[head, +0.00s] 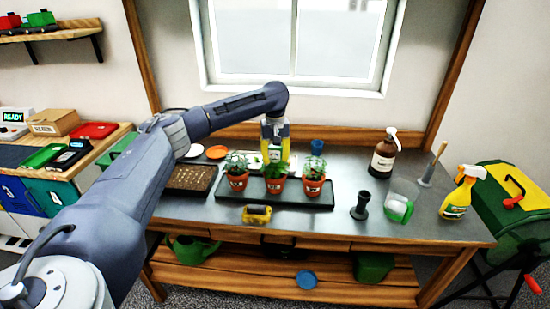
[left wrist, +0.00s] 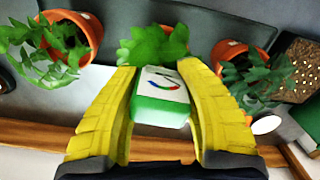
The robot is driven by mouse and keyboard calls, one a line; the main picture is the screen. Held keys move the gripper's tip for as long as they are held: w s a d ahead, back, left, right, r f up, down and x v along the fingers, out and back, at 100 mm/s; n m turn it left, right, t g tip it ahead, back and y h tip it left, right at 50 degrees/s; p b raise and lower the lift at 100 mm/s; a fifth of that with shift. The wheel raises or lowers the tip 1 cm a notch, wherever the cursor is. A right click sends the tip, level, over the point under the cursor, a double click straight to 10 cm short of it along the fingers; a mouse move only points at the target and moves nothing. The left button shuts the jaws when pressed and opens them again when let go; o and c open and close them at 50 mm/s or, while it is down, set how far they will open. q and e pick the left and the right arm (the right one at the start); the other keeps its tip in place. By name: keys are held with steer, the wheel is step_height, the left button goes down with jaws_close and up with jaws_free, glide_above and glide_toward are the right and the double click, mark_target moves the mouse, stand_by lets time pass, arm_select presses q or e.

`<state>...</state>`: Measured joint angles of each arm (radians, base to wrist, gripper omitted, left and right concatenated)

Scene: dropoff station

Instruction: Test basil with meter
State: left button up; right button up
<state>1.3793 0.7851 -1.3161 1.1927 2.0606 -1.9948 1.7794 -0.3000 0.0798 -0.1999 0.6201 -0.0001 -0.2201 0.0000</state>
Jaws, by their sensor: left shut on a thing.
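Three potted herbs stand in a dark tray (head: 319,202) on the grey bench: a left pot (head: 237,182), a middle pot (head: 275,186) with broad bright green leaves that look like basil (head: 275,170), and a right pot (head: 313,186). My left gripper (head: 275,150) is above and just behind the middle plant. Its yellow fingers are shut on the meter (left wrist: 162,95), a green and white box with a dial face. In the left wrist view the basil (left wrist: 153,46) shows just beyond the meter. Any probe is hidden, so I cannot tell whether it touches soil.
A yellow object (head: 257,214) lies before the tray. A seed tray (head: 192,179) is left of it. A dark stand (head: 360,205), a measuring jug (head: 400,203), a brown bottle (head: 384,155) and a yellow spray bottle (head: 459,193) stand at right.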

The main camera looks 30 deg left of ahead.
arm_select(q)
steer(key=shift+f, duration=0.45)
steer(key=shift+r, duration=0.15)
stand_by(2.0)
steer(key=shift+r, duration=3.3)
steer(key=shift+d, duration=0.1)
